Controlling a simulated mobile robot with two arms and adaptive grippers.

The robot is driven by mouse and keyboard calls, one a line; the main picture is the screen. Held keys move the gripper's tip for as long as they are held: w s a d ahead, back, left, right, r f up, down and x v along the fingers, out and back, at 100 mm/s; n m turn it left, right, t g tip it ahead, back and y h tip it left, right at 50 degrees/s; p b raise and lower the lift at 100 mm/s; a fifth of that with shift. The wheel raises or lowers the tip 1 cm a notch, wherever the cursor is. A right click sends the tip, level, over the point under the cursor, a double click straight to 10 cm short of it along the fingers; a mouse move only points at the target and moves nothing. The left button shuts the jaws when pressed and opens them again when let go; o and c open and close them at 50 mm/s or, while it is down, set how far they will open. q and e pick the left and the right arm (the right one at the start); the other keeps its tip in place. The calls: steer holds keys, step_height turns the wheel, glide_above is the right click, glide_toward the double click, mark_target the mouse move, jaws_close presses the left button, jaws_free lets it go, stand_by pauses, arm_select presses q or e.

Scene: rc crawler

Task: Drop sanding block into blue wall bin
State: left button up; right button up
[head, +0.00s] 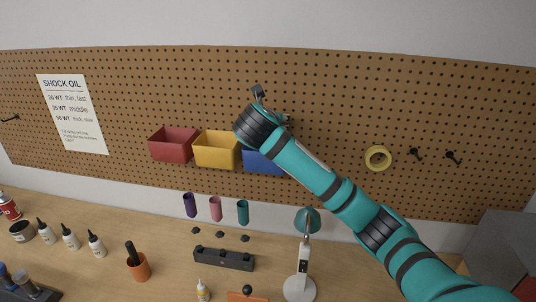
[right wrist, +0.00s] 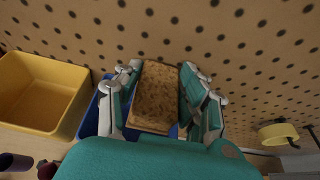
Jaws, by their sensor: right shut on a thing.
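The sanding block (right wrist: 156,95) is a brown, speckled block, seen in the right wrist view between the fingers of my right gripper (right wrist: 160,98). The gripper is shut on it. The blue wall bin (head: 262,163) hangs on the pegboard, partly hidden by my right arm in the head view. In the right wrist view, blue bin parts (right wrist: 90,122) show behind and beside the block and fingers. In the head view my right gripper (head: 270,103) is in front of the pegboard, above the blue bin, and the block is hidden there. My left gripper is not in view.
A yellow bin (head: 214,151) and a red bin (head: 172,144) hang left of the blue one. A yellow tape roll (head: 378,158) hangs to the right. A lamp (head: 303,256), bottles and an orange cup (head: 138,267) stand on the bench below.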

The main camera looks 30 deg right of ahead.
step_height(320, 180, down, 2)
steer(key=shift+w+d+f, duration=0.1)
steer(key=shift+w+f, duration=0.05)
steer(key=shift+f, duration=0.05)
steer(key=shift+d+f, duration=0.1)
steer(key=shift+f, duration=0.45)
steer(key=o, duration=1.3)
steer(key=shift+c, duration=0.2)
steer(key=shift+o, duration=0.4)
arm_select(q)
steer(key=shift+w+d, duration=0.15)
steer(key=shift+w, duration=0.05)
arm_select(e)
steer(key=shift+s+a+r, duration=0.15)
steer(key=shift+s+a, duration=0.15)
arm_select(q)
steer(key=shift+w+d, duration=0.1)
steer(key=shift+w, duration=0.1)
arm_select(e)
steer(key=v, duration=1.1)
